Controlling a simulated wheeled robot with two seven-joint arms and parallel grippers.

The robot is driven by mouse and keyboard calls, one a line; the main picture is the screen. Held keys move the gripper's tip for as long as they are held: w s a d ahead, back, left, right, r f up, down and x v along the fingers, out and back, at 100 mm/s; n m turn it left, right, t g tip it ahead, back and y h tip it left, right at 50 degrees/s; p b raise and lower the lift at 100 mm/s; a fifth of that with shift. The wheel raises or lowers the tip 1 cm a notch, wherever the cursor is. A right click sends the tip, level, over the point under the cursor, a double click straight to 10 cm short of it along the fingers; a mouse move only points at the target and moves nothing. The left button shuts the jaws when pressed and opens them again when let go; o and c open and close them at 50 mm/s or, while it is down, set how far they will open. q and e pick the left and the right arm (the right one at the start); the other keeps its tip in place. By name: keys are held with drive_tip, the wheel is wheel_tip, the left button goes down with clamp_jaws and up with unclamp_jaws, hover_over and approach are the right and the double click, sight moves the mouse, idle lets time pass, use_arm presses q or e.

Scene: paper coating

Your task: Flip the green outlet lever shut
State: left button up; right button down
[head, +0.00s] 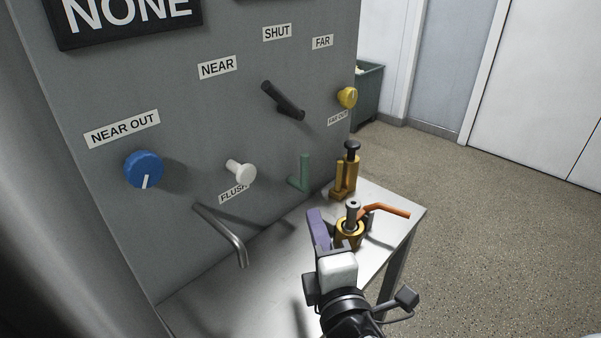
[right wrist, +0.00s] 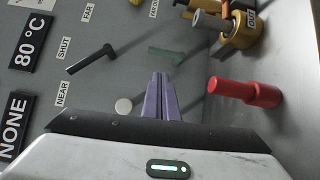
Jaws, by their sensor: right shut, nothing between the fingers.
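The green lever (head: 305,170) sits low on the grey panel, right of the white knob. Its arm stands upright from a short stub at its lower end. It also shows in the right wrist view (right wrist: 166,52), beyond my fingertips. My right gripper (head: 314,214) has purple fingers that are closed together and hold nothing. It is in front of the lever and slightly below it, apart from it. The closed fingers also show in the right wrist view (right wrist: 159,78). My left gripper is in neither view.
A black lever (head: 283,101), blue knob (head: 143,169), white knob (head: 240,172) and yellow knob (head: 347,97) project from the panel. A bent metal spout (head: 222,236) hangs at left. Brass fittings (head: 345,178) and an orange handle (head: 388,210) stand on the metal table (head: 276,279). A red cylinder (right wrist: 246,92) is right of my fingers.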

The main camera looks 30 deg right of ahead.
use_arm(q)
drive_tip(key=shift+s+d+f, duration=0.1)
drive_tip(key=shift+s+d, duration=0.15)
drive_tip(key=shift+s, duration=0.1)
use_arm(e)
drive_tip(key=shift+w+a+r+y, duration=0.2)
drive_tip(key=shift+a+r, duration=0.05)
drive_tip(key=shift+a, duration=0.15)
drive_tip(key=shift+w+a+r+y, duration=0.15)
drive_tip(key=shift+a+r+y, duration=0.05)
drive_tip(key=shift+a, duration=0.2)
use_arm(q)
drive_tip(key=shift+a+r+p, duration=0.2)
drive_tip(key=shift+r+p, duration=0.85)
drive_tip(key=shift+p, duration=0.2)
use_arm(e)
drive_tip(key=d+x, duration=0.2)
drive_tip(key=x, duration=1)
drive_tip(key=shift+d+r, duration=0.25)
drive_tip(key=shift+d, duration=0.25)
drive_tip(key=shift+w, duration=0.15)
